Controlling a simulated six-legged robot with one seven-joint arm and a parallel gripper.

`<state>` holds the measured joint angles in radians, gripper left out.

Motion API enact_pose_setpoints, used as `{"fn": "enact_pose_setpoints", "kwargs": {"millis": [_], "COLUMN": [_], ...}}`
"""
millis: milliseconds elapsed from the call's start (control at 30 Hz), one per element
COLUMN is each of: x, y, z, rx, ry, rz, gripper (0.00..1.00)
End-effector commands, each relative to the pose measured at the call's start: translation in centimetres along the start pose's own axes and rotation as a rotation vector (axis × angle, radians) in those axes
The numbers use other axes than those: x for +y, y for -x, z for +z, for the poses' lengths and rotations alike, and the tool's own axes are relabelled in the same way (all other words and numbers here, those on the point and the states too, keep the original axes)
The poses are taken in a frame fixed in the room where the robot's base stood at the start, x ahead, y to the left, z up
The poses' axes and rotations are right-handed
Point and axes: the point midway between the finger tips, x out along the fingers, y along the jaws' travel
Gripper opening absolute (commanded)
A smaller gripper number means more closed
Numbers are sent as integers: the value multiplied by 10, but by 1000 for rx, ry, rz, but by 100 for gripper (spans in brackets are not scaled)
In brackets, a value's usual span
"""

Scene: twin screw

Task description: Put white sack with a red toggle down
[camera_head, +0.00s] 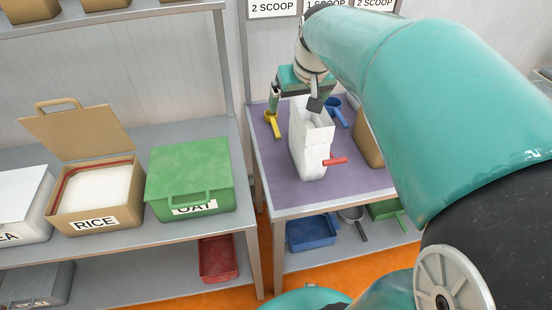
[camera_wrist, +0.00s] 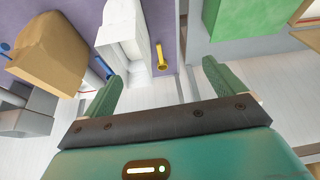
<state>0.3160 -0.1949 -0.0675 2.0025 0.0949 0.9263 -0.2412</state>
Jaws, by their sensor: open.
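The white sack (camera_head: 308,158) stands upright on the purple-topped table, its top open. Its red toggle (camera_head: 336,161) sticks out from the lower right side. In the wrist view the white sack (camera_wrist: 126,45) is beyond the fingertips, left of centre. My gripper (camera_head: 295,100) is open and empty, over the back of the table at the sack's top. One finger overlaps the sack's top edge in the head view; I cannot tell whether it touches. In the wrist view my gripper (camera_wrist: 160,78) has its fingers wide apart with nothing between them.
A yellow scoop (camera_head: 273,125) and a blue scoop (camera_head: 336,111) lie on the purple tabletop (camera_head: 268,172) either side of the sack. A brown bag (camera_wrist: 52,52) stands nearby. The left bench holds a green OAT box (camera_head: 190,178) and an open RICE box (camera_head: 93,222).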

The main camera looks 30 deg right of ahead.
Motion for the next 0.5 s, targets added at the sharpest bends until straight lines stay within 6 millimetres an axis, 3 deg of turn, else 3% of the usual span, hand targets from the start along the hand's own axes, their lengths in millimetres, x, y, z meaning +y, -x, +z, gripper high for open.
{"fn": "enact_pose_setpoints", "kwargs": {"millis": [33, 200, 400, 500], "x": [-24, -80, -115, -121], "y": [11, 28, 32, 30], "z": [19, 84, 154, 173], "rx": [13, 37, 64, 70], "ry": [27, 91, 151, 166], "rz": [-13, -43, -67, -72], "gripper": [94, 94, 94, 94]}}
